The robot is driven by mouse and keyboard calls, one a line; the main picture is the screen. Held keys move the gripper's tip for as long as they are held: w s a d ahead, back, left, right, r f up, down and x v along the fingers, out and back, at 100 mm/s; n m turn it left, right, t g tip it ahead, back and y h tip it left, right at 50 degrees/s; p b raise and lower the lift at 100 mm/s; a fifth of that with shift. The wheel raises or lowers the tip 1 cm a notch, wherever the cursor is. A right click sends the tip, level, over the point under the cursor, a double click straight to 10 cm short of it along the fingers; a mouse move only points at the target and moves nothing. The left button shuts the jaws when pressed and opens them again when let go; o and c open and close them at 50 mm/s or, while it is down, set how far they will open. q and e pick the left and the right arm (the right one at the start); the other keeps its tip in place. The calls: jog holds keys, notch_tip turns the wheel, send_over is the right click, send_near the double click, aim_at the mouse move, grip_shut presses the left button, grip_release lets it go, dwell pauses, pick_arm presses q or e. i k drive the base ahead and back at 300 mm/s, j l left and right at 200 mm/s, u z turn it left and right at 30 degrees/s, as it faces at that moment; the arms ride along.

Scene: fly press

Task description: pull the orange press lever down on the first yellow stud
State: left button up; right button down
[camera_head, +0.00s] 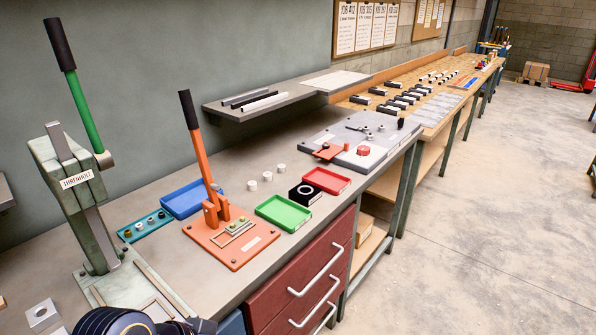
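The orange press lever (203,160) with a black handle (188,110) stands nearly upright, leaning slightly left at the top. It rises from an orange bracket on an orange base plate (226,252) on the workbench. A small pale fixture (239,234) lies on the plate beside the lever's foot, with small yellowish studs (232,230) at it. Which stud is the first I cannot tell. Neither gripper shows. Only a dark rounded link of my own arm shows at the bottom edge, well apart from the lever.
A green-handled press (75,190) stands left of the lever. A grey shelf (262,117) hangs behind.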

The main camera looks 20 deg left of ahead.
aim_at(185, 96)
jog(key=u, duration=1.2)
jog(key=i+l+u, duration=0.1)
jog(key=l, duration=0.25)
jog(key=i+l+u, duration=0.1)
jog(key=l, duration=0.25)
jog(key=i+l, duration=0.2)
jog(key=l, duration=0.15)
jog(key=i+l+u, duration=0.15)
jog(key=l, duration=0.2)
jog(key=l+u, duration=0.1)
jog(key=l, duration=0.25)
jog(key=i, duration=0.05)
